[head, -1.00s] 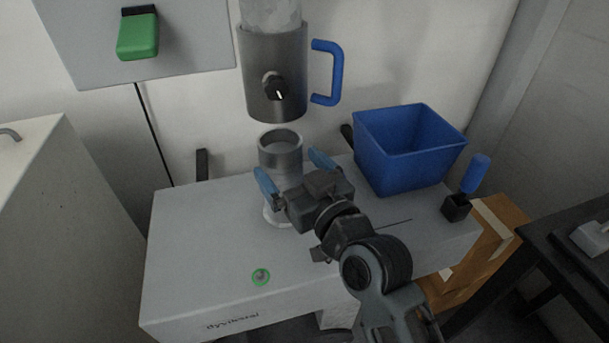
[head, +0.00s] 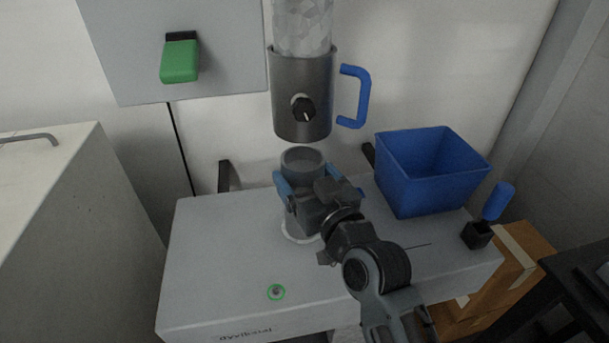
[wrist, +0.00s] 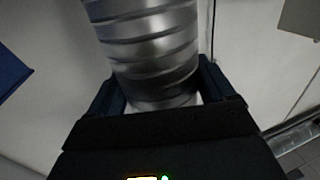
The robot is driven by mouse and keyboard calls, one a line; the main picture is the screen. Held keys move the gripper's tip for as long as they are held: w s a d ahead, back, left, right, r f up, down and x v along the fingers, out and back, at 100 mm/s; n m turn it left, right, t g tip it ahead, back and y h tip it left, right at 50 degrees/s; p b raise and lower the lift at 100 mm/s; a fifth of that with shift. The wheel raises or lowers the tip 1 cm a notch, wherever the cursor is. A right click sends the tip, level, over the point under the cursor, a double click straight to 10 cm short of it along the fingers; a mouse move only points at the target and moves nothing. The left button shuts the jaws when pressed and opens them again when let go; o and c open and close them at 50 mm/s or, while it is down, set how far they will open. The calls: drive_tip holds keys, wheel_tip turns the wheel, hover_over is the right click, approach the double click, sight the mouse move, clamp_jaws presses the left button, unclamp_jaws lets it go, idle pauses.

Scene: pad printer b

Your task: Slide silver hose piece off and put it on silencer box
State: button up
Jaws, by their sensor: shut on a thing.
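The silver hose piece (head: 303,161) is a ribbed grey tube with an open top, standing upright over a pale ring (head: 290,234) on the grey box. It fills the upper middle of the wrist view (wrist: 152,50). My gripper (head: 311,183) is shut on its sides, with one blue finger on each side; in the wrist view (wrist: 160,92) the fingers flank the tube. My gripper hides much of the tube's lower part. The grey box (head: 225,245) has a broad flat top and blurred front lettering; I take it for the silencer box.
A dark cylinder (head: 302,95) with a knob and blue handle (head: 362,97) hangs just above the tube. A blue bin (head: 430,180) stands right on the box, near a blue-handled tool (head: 495,203).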

sight(304, 159)
drive_tip(key=c, duration=0.3)
drive_tip(key=shift+r+p, duration=0.5)
drive_tip(key=shift+r, duration=0.25)
idle(0.6)
drive_tip(key=shift+r+p, duration=1.05)
drive_tip(key=shift+r, duration=0.3)
